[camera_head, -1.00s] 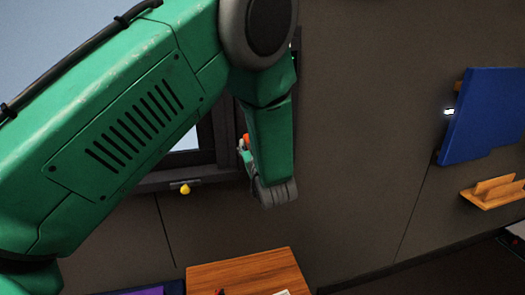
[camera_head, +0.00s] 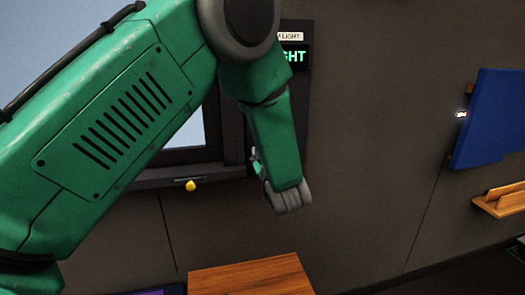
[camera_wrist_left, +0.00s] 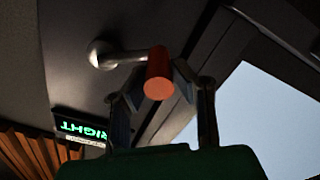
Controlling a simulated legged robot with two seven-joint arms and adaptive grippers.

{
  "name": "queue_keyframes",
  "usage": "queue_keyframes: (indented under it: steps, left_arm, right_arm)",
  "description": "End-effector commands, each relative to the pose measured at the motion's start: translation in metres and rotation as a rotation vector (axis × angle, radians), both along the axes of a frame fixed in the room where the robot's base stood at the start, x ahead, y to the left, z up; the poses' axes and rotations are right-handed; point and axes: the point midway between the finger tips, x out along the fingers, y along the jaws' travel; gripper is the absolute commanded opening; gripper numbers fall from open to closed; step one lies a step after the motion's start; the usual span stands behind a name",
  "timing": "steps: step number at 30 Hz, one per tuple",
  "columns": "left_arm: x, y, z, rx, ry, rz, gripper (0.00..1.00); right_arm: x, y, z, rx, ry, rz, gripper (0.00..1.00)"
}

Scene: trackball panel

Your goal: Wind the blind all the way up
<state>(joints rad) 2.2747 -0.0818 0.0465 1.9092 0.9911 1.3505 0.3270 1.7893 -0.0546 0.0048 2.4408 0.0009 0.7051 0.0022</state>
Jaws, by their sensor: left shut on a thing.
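My left gripper (camera_wrist_left: 159,70) has its two fingers closed on the red-orange handle (camera_wrist_left: 157,87) of a crank in the left wrist view. The crank's pale metal arm (camera_wrist_left: 122,57) runs left from the handle to a round mount on the dark wall. In the head view, my left gripper (camera_head: 258,165) is mostly hidden behind my green arm, beside the right side of the window frame. The window pane (camera_head: 186,134) looks bright and pale blue. I cannot make out the blind. My right gripper is not in view.
A lit green sign (camera_head: 295,56) hangs right of the window. A yellow knob (camera_head: 191,185) sits under the sill. A wooden table top (camera_head: 245,275) stands below. A blue panel (camera_head: 488,118) and a wooden shelf (camera_head: 500,200) are at the right. The wall between is bare.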

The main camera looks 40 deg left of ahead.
Motion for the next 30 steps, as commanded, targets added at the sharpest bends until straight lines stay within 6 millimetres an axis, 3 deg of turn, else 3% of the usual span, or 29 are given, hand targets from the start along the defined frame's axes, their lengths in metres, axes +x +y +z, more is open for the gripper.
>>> queue_keyframes:
  steps: [4, 5, 6, 7, 19, 30]
  left_arm:
    - [0.001, 0.0, 0.003, 0.003, -0.005, -0.001, 0.0]
    - [0.001, 0.0, 0.003, 0.003, -0.006, -0.002, 0.24]
    - [0.001, 0.0, 0.003, 0.004, -0.006, -0.001, 0.39]
    - [0.001, 0.0, 0.003, 0.004, -0.006, 0.0, 0.41]
    - [-0.004, -0.006, 0.001, 0.002, -0.002, 0.0, 0.41]
    - [-0.05, -0.061, 0.001, 0.005, 0.0, -0.004, 0.41]
  right_arm:
    - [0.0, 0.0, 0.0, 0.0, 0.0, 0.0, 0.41]
    - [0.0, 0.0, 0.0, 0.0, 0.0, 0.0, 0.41]
    - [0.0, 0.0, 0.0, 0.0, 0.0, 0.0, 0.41]
    - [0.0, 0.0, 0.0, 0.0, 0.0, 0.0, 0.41]
    - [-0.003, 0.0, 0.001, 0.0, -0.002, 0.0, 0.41]
    - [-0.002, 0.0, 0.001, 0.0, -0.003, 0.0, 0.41]
